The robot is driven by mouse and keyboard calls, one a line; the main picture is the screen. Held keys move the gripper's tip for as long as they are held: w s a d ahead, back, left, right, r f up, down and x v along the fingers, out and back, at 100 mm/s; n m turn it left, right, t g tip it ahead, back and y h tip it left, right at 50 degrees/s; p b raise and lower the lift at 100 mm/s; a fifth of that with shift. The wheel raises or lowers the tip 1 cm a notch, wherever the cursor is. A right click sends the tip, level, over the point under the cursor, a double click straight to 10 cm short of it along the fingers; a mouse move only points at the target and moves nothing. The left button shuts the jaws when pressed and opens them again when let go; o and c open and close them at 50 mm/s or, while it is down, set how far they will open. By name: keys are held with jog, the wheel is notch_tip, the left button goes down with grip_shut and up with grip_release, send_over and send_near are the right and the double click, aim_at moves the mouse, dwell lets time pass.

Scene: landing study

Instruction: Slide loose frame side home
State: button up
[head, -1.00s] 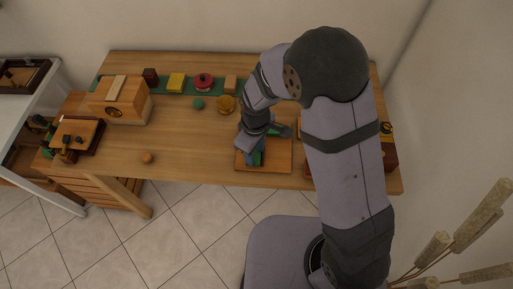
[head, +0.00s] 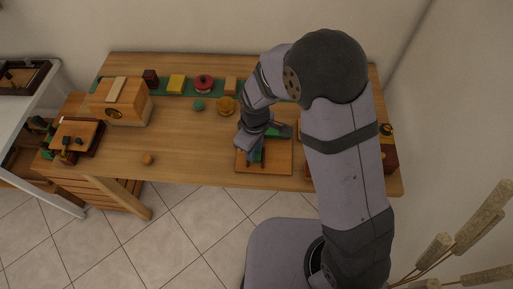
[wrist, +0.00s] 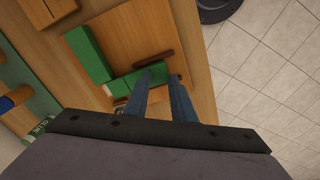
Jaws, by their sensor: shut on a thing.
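A square wooden board (head: 280,165) lies near the table's front edge. One green frame side (wrist: 90,55) lies across it in the wrist view; a green length also shows at the board's back in the head view (head: 281,132). A second green bar, the loose frame side (wrist: 125,83), lies at an angle to the first, its end close to it; whether they touch is unclear. My gripper (wrist: 161,78) is shut on this loose side, low over the board. The fingers hide part of it. A thin dark brown strip (wrist: 153,59) lies beside it.
A wooden box (head: 122,103) stands at the left. A green strip (head: 215,88) with several small objects runs along the back.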

jog(key=shift+w+d+f+g, duration=0.15)
jog(key=shift+d+f, duration=0.1)
jog(key=shift+f, duration=0.2)
jog(key=shift+w+d+f+g, duration=0.15)
jog(key=shift+d+f, duration=0.05)
jog(key=shift+f, duration=0.25)
jog(key=shift+c, duration=0.3)
jog(key=shift+w, duration=0.1)
jog(key=o, duration=0.9)
jog(key=shift+o, duration=0.4)
jog(key=shift+d, duration=0.15)
jog(key=shift+r, duration=0.1)
jog(key=shift+w+a+r+p, duration=0.15)
jog(key=shift+a+r+p, duration=0.05)
jog(key=shift+r+p, duration=0.4)
jog(key=shift+w+a+r+p, duration=0.15)
jog(key=shift+r+p, duration=0.3)
jog(key=shift+p, duration=0.15)
jog(key=shift+w+r+p, duration=0.15)
jog(key=shift+r+p, duration=1.05)
jog(key=shift+r, duration=0.3)
